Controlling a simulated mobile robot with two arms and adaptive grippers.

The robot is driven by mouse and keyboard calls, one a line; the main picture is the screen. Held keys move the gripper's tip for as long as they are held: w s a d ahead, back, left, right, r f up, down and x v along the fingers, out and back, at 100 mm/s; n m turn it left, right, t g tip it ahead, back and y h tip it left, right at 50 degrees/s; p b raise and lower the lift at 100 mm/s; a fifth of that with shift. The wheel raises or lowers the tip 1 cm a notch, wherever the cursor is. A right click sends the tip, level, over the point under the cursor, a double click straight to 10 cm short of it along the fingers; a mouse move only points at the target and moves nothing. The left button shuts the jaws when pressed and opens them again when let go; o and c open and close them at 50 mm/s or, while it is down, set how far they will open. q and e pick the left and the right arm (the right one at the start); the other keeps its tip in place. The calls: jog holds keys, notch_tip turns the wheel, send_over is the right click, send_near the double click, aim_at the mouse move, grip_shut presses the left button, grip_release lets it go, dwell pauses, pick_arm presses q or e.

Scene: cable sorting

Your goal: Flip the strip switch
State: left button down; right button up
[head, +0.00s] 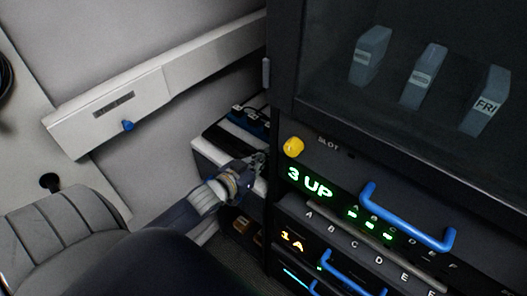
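A dark strip-like row with small blue parts and white marks (250,121) sits at the back of a white-edged ledge, left of the black cabinet. I take it to be the strip; its switch is too small to make out. My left gripper (260,162) is at the front of this ledge, in front of and below the strip, close to the cabinet's side. Its fingers are small and dark here, and I cannot tell whether they are open. My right gripper is not in view.
The black cabinet (283,88) fills the right, with a yellow knob (293,147), lit displays and blue handles (408,222). Behind its glass stand several grey boxes. A white wall rail with a blue knob (128,126) and a grey cushioned seat (62,235) are at left.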

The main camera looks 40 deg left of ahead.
pick_arm(q)
jog(key=shift+w+r+p, duration=0.2)
jog(key=shift+r+p, duration=2.15)
jog(key=shift+p, duration=0.15)
jog(key=shift+s+f+b, duration=0.2)
jog(key=shift+s+b, duration=0.35)
jog(key=shift+s, duration=0.5)
jog(key=r+v, duration=0.1)
jog(key=v, duration=0.6)
jog(key=shift+s+r+b, duration=0.2)
jog(key=shift+r+b, duration=0.15)
jog(key=shift+b, duration=0.05)
jog(key=shift+a, duration=0.15)
